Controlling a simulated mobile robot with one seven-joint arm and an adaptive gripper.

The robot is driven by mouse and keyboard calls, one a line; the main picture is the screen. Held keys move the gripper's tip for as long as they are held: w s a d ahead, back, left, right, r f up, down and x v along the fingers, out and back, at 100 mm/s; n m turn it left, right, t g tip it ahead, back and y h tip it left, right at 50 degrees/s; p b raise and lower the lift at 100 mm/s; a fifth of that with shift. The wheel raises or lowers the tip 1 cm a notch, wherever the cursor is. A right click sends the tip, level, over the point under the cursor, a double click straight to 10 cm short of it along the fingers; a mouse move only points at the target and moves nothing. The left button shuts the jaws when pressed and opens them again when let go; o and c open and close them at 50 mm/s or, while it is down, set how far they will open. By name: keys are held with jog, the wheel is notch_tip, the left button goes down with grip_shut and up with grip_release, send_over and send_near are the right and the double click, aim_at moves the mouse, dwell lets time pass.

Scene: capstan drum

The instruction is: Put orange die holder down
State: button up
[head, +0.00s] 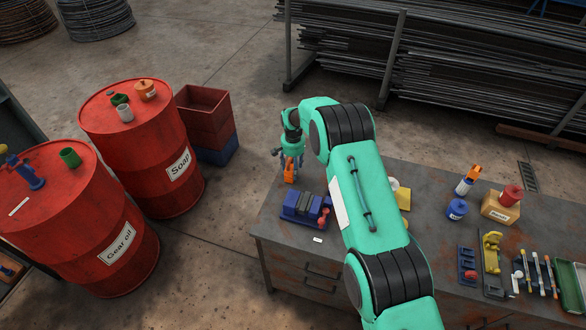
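My gripper (288,170) hangs near the left end of the workbench, pointing down. An orange block-like piece (289,174), which looks like the orange die holder, sits between its fingers. The gripper appears shut on it, above the bench's far left corner. The fingers hide part of the piece, and I cannot tell whether it touches the bench. The grey workbench (282,252) has a bare patch around its left corner.
A blue vise (303,208) stands on the bench just nearer than the gripper. A small white label (317,239) lies before it. Two red drums, Soap (150,150) and Gear oil (75,240), stand left with small items on top. Stacked crates (203,110) stand behind.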

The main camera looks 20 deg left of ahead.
jog(key=shift+r, duration=0.1)
dwell(0.3)
notch_tip(320, 180, up, 12)
jog(key=shift+r+b, duration=0.1)
jog(key=shift+b, duration=0.2)
dwell(0.4)
dwell(0.6)
